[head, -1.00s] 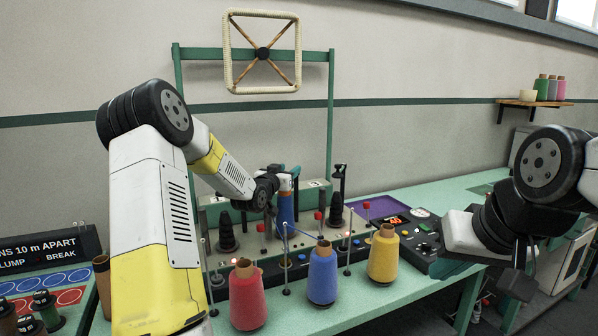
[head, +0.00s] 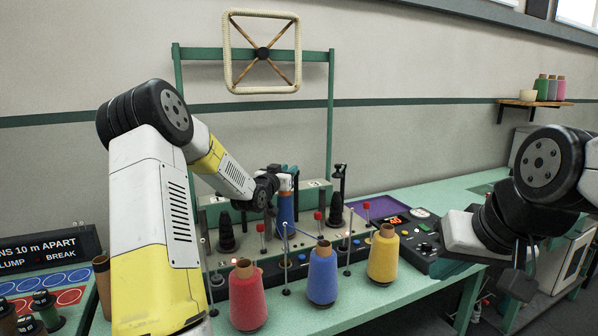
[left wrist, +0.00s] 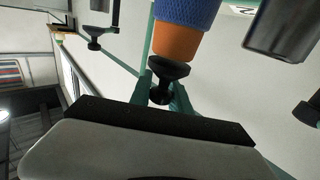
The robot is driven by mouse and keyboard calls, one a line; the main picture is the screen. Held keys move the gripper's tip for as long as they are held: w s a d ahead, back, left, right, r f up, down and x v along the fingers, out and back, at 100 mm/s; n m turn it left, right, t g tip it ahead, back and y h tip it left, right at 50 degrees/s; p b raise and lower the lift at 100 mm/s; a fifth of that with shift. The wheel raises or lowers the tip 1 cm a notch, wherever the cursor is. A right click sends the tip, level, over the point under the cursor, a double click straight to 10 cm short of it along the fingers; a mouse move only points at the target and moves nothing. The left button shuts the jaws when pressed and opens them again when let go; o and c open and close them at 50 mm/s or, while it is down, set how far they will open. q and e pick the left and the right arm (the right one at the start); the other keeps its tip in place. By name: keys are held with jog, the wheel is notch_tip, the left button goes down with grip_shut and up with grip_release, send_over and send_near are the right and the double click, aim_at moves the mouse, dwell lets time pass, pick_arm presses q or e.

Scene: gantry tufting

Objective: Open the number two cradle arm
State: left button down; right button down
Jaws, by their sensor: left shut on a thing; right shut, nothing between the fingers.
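A blue yarn cone (head: 286,208) stands in the middle position of the machine, between two black cradle posts. In the left wrist view, the cone (left wrist: 187,14) shows its blue yarn and orange tube end. A black flared knob (left wrist: 168,68), which looks like part of the number two cradle arm, sits at that tube end. My left gripper (head: 286,170) is at the top of the cone. Its teal fingers (left wrist: 161,92) are shut around the knob, and my wrist hides part of it. My right gripper (head: 517,284) is shut and empty, well away at the right.
Red (head: 247,297), blue (head: 322,275) and yellow (head: 382,255) cones stand along the front edge, among thin guide rods. A black cradle post (head: 340,185) rises right of the middle position. A control panel (head: 415,240) lies further right. Green tabletop (head: 460,195) is clear behind it.

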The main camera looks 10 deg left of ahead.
pick_arm(q)
jog(key=shift+a, duration=0.1)
dwell(0.7)
jog(key=shift+w+a+r+m+g+h, duration=0.1)
jog(key=shift+a+m+g+h, duration=0.2)
jog(key=shift+m+h, duration=0.35)
jog(key=shift+w+a+f+m+g+h, duration=0.15)
jog(key=shift+a+m+h, duration=0.2)
jog(key=shift+h, duration=0.45)
jog(key=shift+w+a+r+m+g+h, duration=0.15)
jog(key=shift+a+m+g+h, duration=0.1)
jog(key=shift+m+h, duration=0.4)
jog(key=shift+s, duration=0.1)
jog(key=c, duration=1.3)
grip_release()
jog(key=shift+o, duration=0.2)
jog(key=v, duration=0.7)
jog(key=shift+s+a, duration=0.2)
jog(key=shift+s, duration=0.15)
